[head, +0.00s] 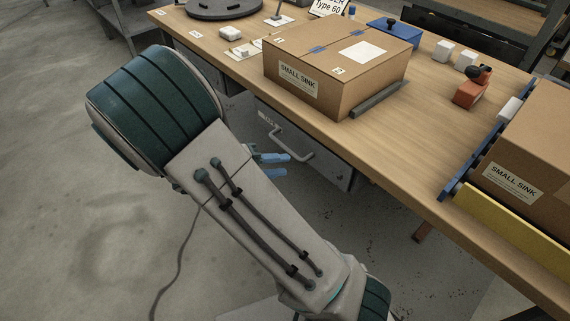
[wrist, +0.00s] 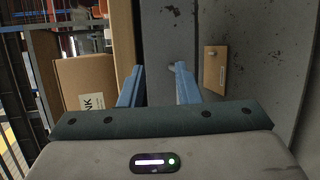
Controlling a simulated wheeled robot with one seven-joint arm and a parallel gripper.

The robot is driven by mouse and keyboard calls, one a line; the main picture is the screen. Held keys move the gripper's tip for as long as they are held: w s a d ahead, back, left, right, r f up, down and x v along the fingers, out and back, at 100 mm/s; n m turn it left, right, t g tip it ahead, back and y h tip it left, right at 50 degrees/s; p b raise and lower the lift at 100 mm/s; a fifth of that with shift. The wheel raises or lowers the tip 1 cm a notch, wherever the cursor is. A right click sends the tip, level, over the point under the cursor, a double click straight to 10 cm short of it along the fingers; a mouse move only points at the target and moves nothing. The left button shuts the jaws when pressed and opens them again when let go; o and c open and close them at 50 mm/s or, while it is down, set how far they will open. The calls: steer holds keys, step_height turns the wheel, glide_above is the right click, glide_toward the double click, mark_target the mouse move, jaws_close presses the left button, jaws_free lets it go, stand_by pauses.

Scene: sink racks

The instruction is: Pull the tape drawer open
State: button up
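The grey drawer front (head: 325,168) is under the workbench top, with a pale bar handle (head: 292,150) on it. A small label at its upper left is too small to read. The drawer looks shut. My gripper (head: 272,165) has blue fingers and is just left of the handle in the head view, partly hidden by my arm. In the wrist view my gripper (wrist: 158,85) has its fingers spread with nothing clearly between them. They point at a grey front (wrist: 167,35), with a tan label (wrist: 215,70) to the right. Contact with the handle cannot be told.
On the bench top (head: 430,165) stand a closed "SMALL SINK" box (head: 335,65), an orange tape dispenser (head: 470,90) and several small white blocks. A second box (head: 525,150) sits at the right behind a yellow rail (head: 515,230).

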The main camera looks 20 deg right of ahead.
mark_target(285, 146)
steer(key=w+a+f+n+t+h+b, duration=0.3)
steer(key=w+a+f+t+h+b, duration=0.15)
steer(key=a+f+t+b, duration=0.35)
steer(key=shift+g+y, duration=0.3)
steer(key=shift+y, duration=0.05)
steer(key=x, duration=1)
steer(key=f+x, duration=0.1)
steer(key=x, duration=0.4)
steer(key=shift+w+d+b, duration=0.15)
steer(key=shift+d+b, duration=0.05)
steer(key=shift+b, duration=0.2)
jaws_close()
